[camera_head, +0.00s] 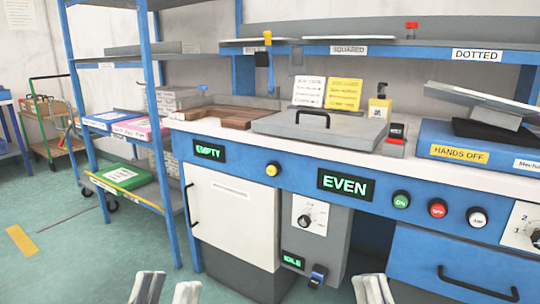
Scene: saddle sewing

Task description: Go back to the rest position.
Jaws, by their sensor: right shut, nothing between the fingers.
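My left gripper (167,283) shows at the bottom edge, left of centre. Its two pale fingers stand apart with floor visible between them, and nothing is held. My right gripper (371,283) shows at the bottom edge, right of centre. Its fingers are together and hold nothing. Both grippers are low in front of the workbench (250,155) and look clear of it. Only the finger ends show; the arms are out of view.
On the bench are a grey lid with a black handle (320,132), wooden boards (225,117) and a yellow bottle (380,105). Below are a white cabinet door (235,210), buttons and a drawer (460,262). A blue shelf rack (149,75) stands left. Open floor (70,270) lies front left.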

